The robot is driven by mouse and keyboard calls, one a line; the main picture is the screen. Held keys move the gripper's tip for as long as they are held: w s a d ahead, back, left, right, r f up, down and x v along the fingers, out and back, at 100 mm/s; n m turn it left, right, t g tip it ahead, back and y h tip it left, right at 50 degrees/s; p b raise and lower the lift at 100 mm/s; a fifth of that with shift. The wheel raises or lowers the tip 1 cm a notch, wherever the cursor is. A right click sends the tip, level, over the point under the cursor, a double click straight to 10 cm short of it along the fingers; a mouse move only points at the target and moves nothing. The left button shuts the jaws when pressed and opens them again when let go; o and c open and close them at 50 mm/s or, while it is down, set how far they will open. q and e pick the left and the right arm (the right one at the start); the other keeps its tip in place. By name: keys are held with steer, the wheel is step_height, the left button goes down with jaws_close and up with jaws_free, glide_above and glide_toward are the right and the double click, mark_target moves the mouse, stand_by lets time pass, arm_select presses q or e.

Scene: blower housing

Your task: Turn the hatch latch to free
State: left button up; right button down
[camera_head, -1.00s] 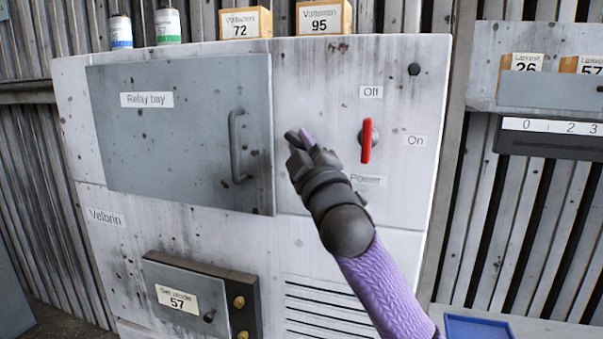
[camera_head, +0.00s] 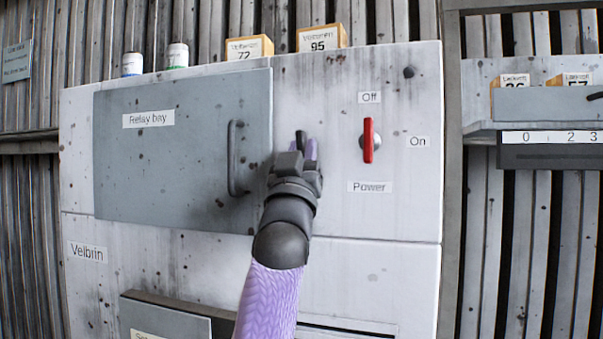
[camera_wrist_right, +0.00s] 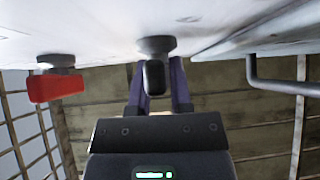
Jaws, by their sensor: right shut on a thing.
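The hatch is a grey panel labelled "Relay bay" (camera_head: 150,165) on the white cabinet; it looks closed and has a dark bar handle (camera_head: 234,160). The hatch latch (camera_head: 300,140) is a small dark knob just right of the hatch edge, partly hidden by my gripper. In the right wrist view the latch (camera_wrist_right: 154,76) is a black tab on a round base, between the two purple fingers. My right gripper (camera_head: 308,150) is shut on the latch, with a finger at each side. My left gripper is not in view.
A red power switch (camera_head: 368,140) stands out to the right of the latch, with "Off" above and "On" beside it. Boxes (camera_head: 322,38) and small bottles (camera_head: 177,56) stand on top of the cabinet. A shelf unit (camera_head: 545,110) is at the right.

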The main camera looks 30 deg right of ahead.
steer(key=shift+f+m+g+h+b, duration=0.15)
steer(key=shift+m+g+h+b, duration=0.25)
steer(key=shift+m+g+h, duration=0.4)
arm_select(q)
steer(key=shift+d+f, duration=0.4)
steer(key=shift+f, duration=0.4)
arm_select(e)
steer(key=shift+m, duration=0.6)
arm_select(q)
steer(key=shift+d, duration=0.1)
